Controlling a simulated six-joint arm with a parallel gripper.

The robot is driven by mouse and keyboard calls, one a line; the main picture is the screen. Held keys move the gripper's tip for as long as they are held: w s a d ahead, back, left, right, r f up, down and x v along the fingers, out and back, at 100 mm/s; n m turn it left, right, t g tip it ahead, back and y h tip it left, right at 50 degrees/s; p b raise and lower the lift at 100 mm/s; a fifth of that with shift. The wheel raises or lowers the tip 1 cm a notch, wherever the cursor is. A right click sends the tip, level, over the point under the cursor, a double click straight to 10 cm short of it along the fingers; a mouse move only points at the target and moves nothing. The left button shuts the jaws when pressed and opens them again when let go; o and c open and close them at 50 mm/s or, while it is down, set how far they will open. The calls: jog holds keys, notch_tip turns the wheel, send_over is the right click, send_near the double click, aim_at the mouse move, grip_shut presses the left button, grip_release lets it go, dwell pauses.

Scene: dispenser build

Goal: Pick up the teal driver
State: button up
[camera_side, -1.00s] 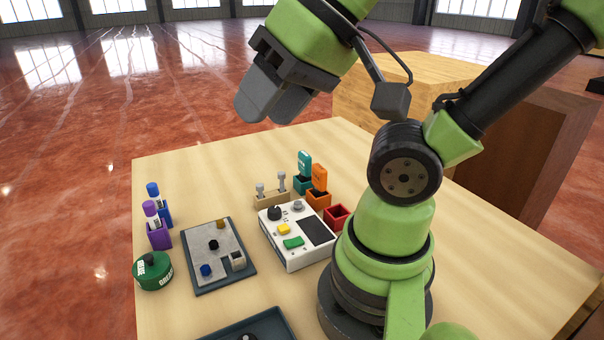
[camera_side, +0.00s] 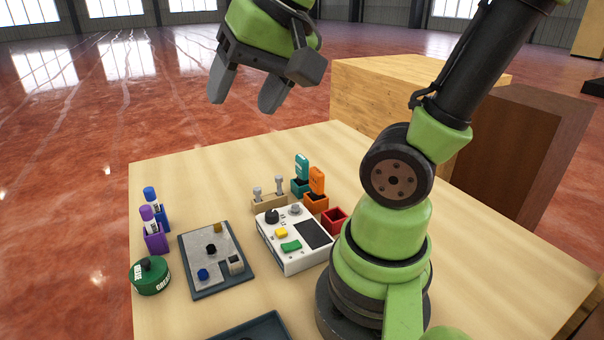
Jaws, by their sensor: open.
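The teal driver (camera_side: 302,165) stands upright in a teal holder (camera_side: 299,187) at the back of the table, with its handle showing above the holder. My gripper (camera_side: 240,100) is open and empty. It is in the air, up and to the left of the teal driver in the picture, with its fingers pointing down. The gripper and the driver are well apart. An orange driver (camera_side: 317,180) stands close to the right of the teal one, in an orange holder (camera_side: 316,204). The lower part of the teal driver is hidden in its holder.
A red empty holder (camera_side: 335,220) is right of the orange one. A wooden stand with metal-topped pegs (camera_side: 268,199) is to the left. The white device (camera_side: 291,241), grey board (camera_side: 216,265), purple and blue markers (camera_side: 151,222) and green tin (camera_side: 150,277) are nearer. The table's far corner is bare.

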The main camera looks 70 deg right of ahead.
jog(key=w+d+f+m+g+h, duration=0.1)
jog(key=w+d+f+m+g, duration=0.1)
jog(key=w+d+m, duration=0.4)
jog(key=m+g, duration=0.4)
jog(key=m, duration=0.8)
send_over(302, 157)
jog(key=f, duration=1.3)
jog(key=shift+s+f, duration=0.2)
jog(key=shift+f, duration=0.05)
jog(key=shift+m, duration=0.3)
jog(key=f, duration=0.4)
jog(key=shift+s+d+f, duration=0.2)
jog(key=shift+d+f, duration=0.05)
jog(key=shift+d, duration=0.05)
jog(key=shift+w+a+f, duration=0.1)
jog(key=shift+w+f, duration=0.05)
jog(key=shift+f, duration=0.85)
jog(key=shift+w+a+f, duration=0.1)
jog(key=shift+f, duration=0.95)
jog(key=shift+w+a+f, duration=0.1)
jog(key=shift+w+f, duration=0.05)
jog(key=shift+f, duration=0.85)
jog(key=c, duration=1)
